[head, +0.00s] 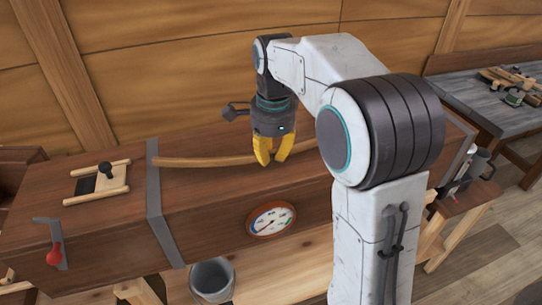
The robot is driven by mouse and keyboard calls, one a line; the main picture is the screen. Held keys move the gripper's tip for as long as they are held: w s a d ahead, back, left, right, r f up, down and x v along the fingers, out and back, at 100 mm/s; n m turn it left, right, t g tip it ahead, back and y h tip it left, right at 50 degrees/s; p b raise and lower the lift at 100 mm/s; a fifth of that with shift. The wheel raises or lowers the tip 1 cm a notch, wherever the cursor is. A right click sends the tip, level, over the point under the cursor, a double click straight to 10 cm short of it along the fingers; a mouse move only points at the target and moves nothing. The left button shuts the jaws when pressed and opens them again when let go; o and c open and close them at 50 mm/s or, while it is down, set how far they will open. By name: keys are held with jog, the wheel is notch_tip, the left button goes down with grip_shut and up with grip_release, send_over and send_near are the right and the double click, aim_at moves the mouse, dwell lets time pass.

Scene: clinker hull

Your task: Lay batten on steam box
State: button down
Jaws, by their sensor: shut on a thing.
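The steam box (196,215) is a long brown wooden box with grey metal bands and a round dial on its front. The batten (205,162) is a thin, slightly curved light-wood strip over the top of the box, running roughly along its length. Its left end is near the left metal band. My gripper (273,160) has yellow fingers shut on the batten right of its middle. My arm hides part of the box's right side and may hide the batten's right end. I cannot tell whether the batten touches the lid or hangs just above it.
A sliding hatch with a black knob (105,170) and two light rails sits on the box top at left. A red-handled valve (54,254) is on the front left. A grey bucket (212,280) stands below. A workbench (470,95) with tools is at the back right.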

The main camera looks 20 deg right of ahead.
jog(key=shift+f, duration=0.55)
jog(key=c, duration=1.3)
grip_release()
jog(key=shift+f, duration=0.1)
jog(key=shift+o, duration=0.2)
notch_tip(320, 180, up, 12)
jog(key=s+p, duration=0.1)
jog(key=p, duration=0.1)
jog(key=s+f+n+t, duration=0.1)
jog(key=s+f+n, duration=0.4)
jog(key=s+n, duration=0.4)
jog(key=s+f+n+t, duration=0.2)
jog(key=s+f+n, duration=0.4)
jog(key=s+n, duration=0.3)
jog(key=s, duration=0.3)
